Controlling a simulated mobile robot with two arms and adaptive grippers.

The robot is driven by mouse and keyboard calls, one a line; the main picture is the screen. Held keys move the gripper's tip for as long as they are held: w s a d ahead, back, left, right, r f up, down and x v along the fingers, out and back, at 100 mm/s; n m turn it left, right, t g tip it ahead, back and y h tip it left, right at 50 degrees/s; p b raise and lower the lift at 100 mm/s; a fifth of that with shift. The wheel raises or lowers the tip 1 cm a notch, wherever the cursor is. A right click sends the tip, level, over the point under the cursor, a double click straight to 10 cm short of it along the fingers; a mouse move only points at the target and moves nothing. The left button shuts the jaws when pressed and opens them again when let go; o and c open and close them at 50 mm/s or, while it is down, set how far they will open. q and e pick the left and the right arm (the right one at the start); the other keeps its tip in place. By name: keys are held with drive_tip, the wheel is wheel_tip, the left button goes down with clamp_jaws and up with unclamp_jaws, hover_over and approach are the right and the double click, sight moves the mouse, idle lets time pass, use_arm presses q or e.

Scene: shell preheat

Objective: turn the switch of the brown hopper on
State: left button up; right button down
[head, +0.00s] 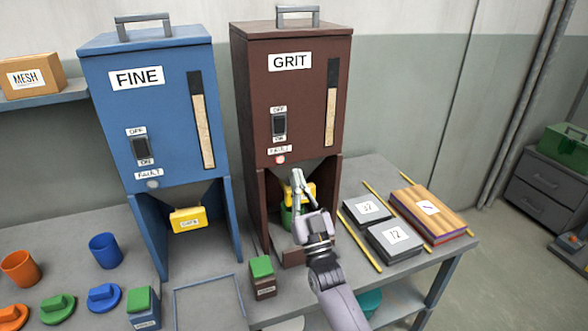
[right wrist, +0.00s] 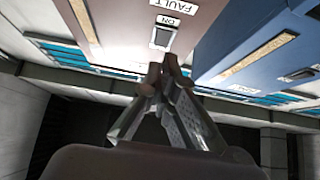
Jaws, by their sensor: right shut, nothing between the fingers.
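The brown hopper (head: 255,90), labelled GRIT, stands on the bench to the right of the blue one. Its black rocker switch (head: 279,124) sits on the front, with OFF above and ON below; I cannot tell which side is pressed. A pinkish-red fault lamp (head: 280,160) is below it. My right gripper (head: 296,175) is shut and empty, in front of the hopper, lower than the switch. In the right wrist view the switch (right wrist: 161,37) shows upside down beyond the fingertips (right wrist: 160,70), apparently apart from them. My left gripper is not in view.
The blue hopper (head: 150,95), labelled FINE, has its own switch (head: 140,148). A yellow gate part (head: 188,220) hangs under it. A small brown box with a green top (head: 263,282) stands in front. Grey blocks (head: 394,238) and yellow rods lie right of my arm.

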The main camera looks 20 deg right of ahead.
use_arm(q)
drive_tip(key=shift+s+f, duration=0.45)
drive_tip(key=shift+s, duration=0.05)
use_arm(e)
drive_tip(key=shift+v, duration=1.25)
